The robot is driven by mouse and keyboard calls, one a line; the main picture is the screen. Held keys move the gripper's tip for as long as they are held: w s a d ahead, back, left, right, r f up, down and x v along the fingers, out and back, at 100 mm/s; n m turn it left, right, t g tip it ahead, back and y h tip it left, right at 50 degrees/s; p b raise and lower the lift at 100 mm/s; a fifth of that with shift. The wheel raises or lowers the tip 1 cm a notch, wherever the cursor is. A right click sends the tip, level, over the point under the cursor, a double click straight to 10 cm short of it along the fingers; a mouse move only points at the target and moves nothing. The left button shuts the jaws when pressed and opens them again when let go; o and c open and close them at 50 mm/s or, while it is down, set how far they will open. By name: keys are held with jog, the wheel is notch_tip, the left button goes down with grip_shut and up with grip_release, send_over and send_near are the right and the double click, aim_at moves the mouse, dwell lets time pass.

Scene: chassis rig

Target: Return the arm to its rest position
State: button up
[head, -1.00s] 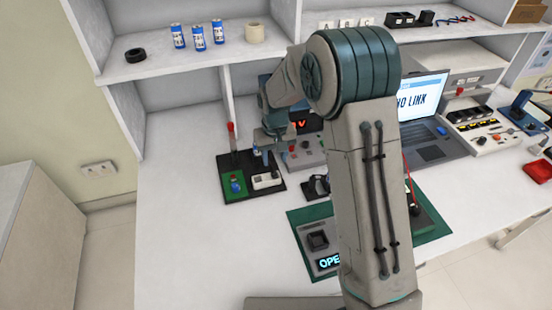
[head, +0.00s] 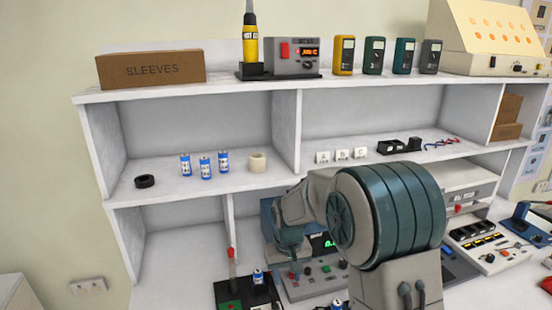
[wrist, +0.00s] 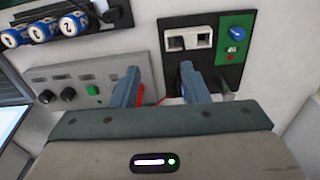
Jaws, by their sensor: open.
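My arm's end reaches down over the workbench beneath the lower shelf. In the head view my gripper (head: 293,270) is partly hidden and small, just in front of a grey control box (head: 318,282). The wrist view shows the fingers near a black board (wrist: 205,62) with a white two-slot block (wrist: 188,38) and a green patch with a blue knob (wrist: 236,32).
Several shelf items sit above: blue cells (head: 205,167), a black ring (head: 145,181), lettered tiles (head: 342,155).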

jog(key=s+d+r+m+t, duration=0.1)
jog(key=s+d+r, duration=0.7)
jog(key=s+r, duration=0.25)
jog(key=s+d+r+m+t, duration=0.1)
jog(key=s+d, duration=0.3)
jog(key=s, duration=0.9)
jog(key=shift+s+m+t, duration=0.15)
jog(key=shift+m+t, duration=0.15)
jog(key=shift+m, duration=0.1)
jog(key=shift+d, duration=0.1)
jog(key=shift+c, duration=0.5)
jog(key=shift+d, duration=0.1)
